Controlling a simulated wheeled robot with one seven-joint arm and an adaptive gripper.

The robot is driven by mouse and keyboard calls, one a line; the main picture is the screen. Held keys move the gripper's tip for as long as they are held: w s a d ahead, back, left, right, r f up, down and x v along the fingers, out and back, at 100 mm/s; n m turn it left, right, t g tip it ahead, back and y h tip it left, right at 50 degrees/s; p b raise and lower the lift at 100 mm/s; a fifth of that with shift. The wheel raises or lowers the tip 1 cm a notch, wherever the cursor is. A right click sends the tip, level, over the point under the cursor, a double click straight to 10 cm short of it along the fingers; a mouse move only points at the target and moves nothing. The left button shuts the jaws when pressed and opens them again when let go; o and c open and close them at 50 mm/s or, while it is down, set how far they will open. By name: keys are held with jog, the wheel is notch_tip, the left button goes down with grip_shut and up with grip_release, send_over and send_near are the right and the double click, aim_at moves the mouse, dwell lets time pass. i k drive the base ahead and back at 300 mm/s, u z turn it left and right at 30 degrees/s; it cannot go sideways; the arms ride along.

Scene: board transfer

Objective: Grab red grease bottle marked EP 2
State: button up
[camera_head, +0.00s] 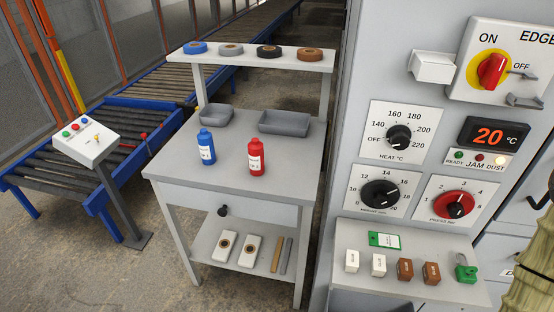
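The red bottle (256,157) stands upright on the grey workbench (225,172), near its front edge, right of centre. It has a white label, but the print is too small to read. A blue bottle (206,147) with a similar label stands to its left, a short gap away. Nothing touches the red bottle, and its front is unobstructed. My gripper is not in view.
Two grey trays (284,123) sit behind the bottles. Tape rolls lie on the raised shelf (262,57). The control panel (400,135) of a tall machine rises at the right. A roller conveyor (125,119) runs at the left.

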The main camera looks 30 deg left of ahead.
aim_at(255, 147)
jog(key=z, duration=2.2)
jog(key=k, duration=1.05)
jog(key=u, duration=2.85)
